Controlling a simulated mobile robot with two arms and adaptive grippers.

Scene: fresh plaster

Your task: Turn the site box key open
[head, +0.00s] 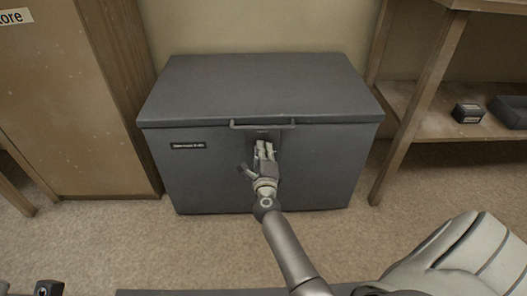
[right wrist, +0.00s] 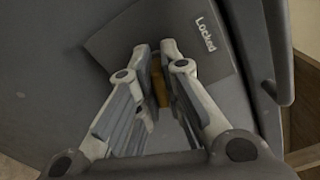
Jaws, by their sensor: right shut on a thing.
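The site box (head: 310,170) is a dark grey chest with its lid down, standing against the wall in the head view. A handle bar (head: 262,125) runs along the front edge of its lid. My right gripper (head: 264,150) is at the box's front, just below the handle. In the right wrist view its fingers (right wrist: 158,58) are shut on a small brass-coloured key (right wrist: 160,82), mostly hidden between them. A grey plate (right wrist: 150,35) behind the fingers reads "Locked". My left gripper does not show clearly in the head view.
A wooden cabinet (head: 120,95) stands close on the left. A wooden shelf unit (head: 420,95) on the right holds a small dark box (head: 467,113) and a dark tray (head: 510,112). Carpeted floor (head: 120,235) in front of the box is clear.

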